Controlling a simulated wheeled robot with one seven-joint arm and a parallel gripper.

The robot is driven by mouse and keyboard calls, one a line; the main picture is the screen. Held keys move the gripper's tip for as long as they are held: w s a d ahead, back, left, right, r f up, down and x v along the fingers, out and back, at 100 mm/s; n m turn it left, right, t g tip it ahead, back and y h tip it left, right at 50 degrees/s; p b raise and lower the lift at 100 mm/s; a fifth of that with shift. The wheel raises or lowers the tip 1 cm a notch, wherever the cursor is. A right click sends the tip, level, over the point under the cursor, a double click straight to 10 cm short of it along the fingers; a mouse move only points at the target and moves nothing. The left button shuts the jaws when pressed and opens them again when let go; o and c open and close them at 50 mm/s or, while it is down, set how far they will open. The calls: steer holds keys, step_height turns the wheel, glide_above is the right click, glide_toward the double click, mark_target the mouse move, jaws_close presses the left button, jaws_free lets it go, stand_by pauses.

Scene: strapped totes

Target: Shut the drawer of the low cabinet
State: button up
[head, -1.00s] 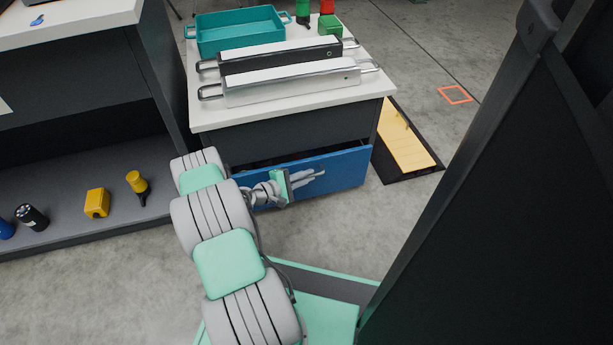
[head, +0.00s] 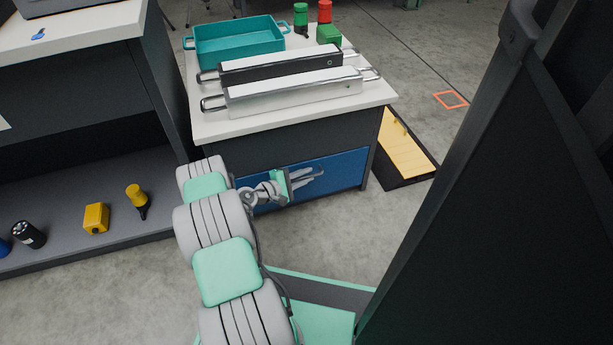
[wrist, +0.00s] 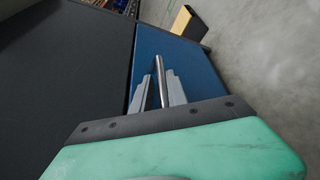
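The low cabinet (head: 262,143) is dark with a white top, and its blue drawer front (head: 345,170) looks flush with the cabinet face; no gap shows above it. In the wrist view the blue front (wrist: 195,70) lies against the dark cabinet body with only a thin seam. My gripper (head: 310,176) is at the drawer front. Its two grey fingers (wrist: 160,88) lie on either side of the metal bar handle (wrist: 160,75), with narrow gaps showing between bar and fingers. My arm hides the drawer's left end.
A teal tray (head: 203,49), a black long case (head: 300,62), a white long case (head: 300,92) and red and green items stand on the cabinet top. A dark shelf unit (head: 80,190) is close on the left. A tall dark panel (head: 490,200) blocks the right. Floor is clear in front.

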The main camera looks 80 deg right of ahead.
steer(key=p+v, duration=0.3)
steer(key=v, duration=0.4)
steer(key=shift+w+a+r, duration=0.1)
steer(key=shift+w+a, duration=0.1)
steer(key=shift+a, duration=0.05)
steer(key=shift+s, duration=0.1)
